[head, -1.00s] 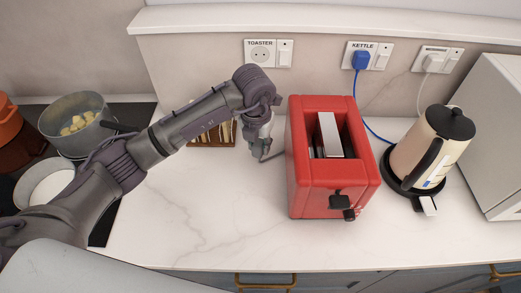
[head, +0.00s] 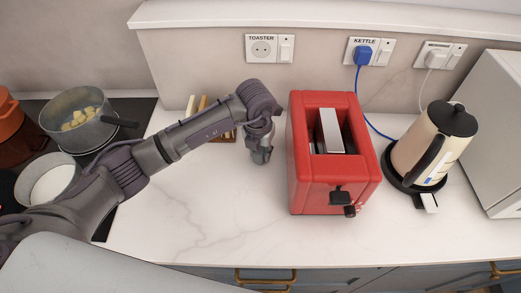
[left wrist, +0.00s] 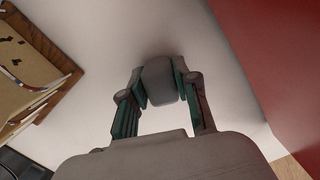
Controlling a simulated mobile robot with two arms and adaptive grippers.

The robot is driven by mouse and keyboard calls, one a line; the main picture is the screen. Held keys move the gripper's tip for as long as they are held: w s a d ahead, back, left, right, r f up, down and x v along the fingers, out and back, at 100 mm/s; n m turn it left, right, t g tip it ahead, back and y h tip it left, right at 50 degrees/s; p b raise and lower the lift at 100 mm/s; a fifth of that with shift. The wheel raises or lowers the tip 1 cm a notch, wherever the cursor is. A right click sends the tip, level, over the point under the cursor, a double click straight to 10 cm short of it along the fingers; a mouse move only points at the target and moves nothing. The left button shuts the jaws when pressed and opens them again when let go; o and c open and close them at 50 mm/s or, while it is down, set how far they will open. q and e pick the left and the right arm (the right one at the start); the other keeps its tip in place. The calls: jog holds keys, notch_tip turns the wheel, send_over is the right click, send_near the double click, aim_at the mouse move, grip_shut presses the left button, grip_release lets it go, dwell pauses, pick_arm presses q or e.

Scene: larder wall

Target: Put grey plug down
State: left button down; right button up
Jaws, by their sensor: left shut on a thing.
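My left gripper (head: 261,155) points down over the white counter, just left of the red toaster (head: 335,186). In the left wrist view, its two fingers (left wrist: 159,88) are shut on the grey plug (left wrist: 158,78), which sits between the fingertips. The plug is close to the counter; I cannot tell whether it touches. In the head view the plug is not clearly distinguishable from the fingers. The socket labelled TOASTER (head: 261,47) on the wall has nothing in it. My right gripper is not in view.
The cream kettle (head: 415,150) stands right of the toaster; its blue plug (head: 362,55) is in the KETTLE socket. A wooden rack (left wrist: 45,105) is left of the gripper, with pots (head: 85,125) on the hob farther left. The counter (head: 210,215) in front is clear.

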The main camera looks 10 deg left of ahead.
aim_at(261, 149)
pick_arm(q)
jog(key=c, duration=0.9)
grip_release()
jog(key=shift+o, duration=0.2)
jog(key=shift+r+p, duration=0.45)
jog(key=shift+r, duration=0.05)
jog(key=shift+r+p, duration=0.45)
jog(key=shift+r, duration=0.05)
jog(key=shift+r+b, duration=0.6)
jog(key=shift+b, duration=0.2)
notch_tip(261, 149, up, 10)
jog(key=s+b, duration=0.1)
jog(key=b, duration=0.1)
jog(key=shift+s+a+b, duration=0.15)
jog(key=shift+s+b, duration=0.05)
jog(key=shift+b, duration=0.1)
